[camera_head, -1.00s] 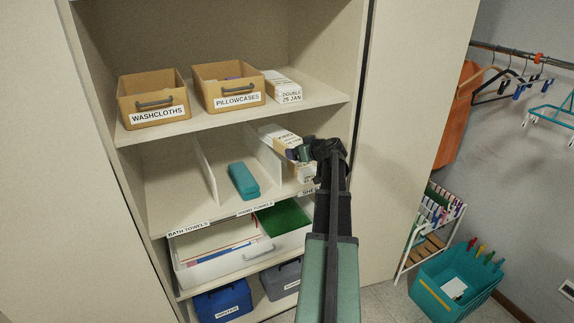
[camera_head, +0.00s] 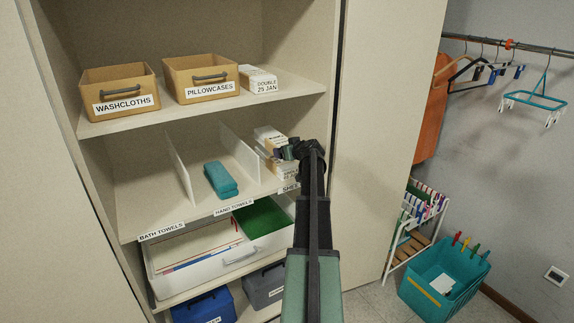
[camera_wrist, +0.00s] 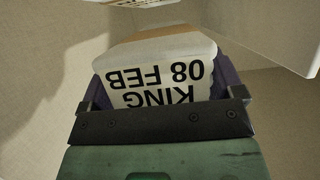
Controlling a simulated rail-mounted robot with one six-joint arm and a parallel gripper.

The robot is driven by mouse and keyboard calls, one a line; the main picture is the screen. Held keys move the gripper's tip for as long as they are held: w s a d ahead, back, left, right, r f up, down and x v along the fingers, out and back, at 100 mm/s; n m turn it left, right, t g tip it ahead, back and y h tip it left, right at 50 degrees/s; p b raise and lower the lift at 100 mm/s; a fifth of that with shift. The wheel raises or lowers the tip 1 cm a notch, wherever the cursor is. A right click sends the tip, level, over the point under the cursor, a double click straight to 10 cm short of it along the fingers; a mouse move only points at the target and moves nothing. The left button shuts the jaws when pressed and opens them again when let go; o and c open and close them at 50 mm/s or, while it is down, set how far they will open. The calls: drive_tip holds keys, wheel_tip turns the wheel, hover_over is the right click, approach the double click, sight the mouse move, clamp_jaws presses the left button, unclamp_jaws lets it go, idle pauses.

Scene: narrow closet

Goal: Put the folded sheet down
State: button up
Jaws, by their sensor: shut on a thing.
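My gripper (camera_head: 286,153) is in the right-hand compartment of the middle shelf (camera_head: 205,208), above the label starting "SHE". In the wrist view my gripper (camera_wrist: 160,115) is shut on a folded sheet (camera_wrist: 158,72), white with a tan band and marked "KING 08 FEB", upside down in that picture. In the head view a pale folded sheet (camera_head: 268,134) shows just behind my gripper, partly hidden by it; it appears to be the held one. Another labelled pale bundle (camera_head: 287,170) lies below my gripper. I cannot tell whether the two touch.
A thin divider (camera_head: 243,155) stands left of the sheets, with a teal towel (camera_head: 220,180) beyond it. Above are the washcloths bin (camera_head: 120,104), pillowcases bin (camera_head: 202,90) and a "DOUBLE 25 JAN" sheet (camera_head: 258,79). The closet side panel (camera_head: 385,140) is close on the right.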

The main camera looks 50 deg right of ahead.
wheel_tip(320, 180, down, 4)
drive_tip(key=b, duration=0.2)
drive_tip(key=shift+r+b, duration=0.1)
drive_tip(key=shift+b, duration=0.3)
drive_tip(key=shift+r, duration=0.3)
drive_tip(key=shift+f, duration=0.2)
drive_tip(key=o, duration=1.1)
drive_tip(key=shift+c, duration=0.2)
drive_tip(key=shift+r, duration=0.15)
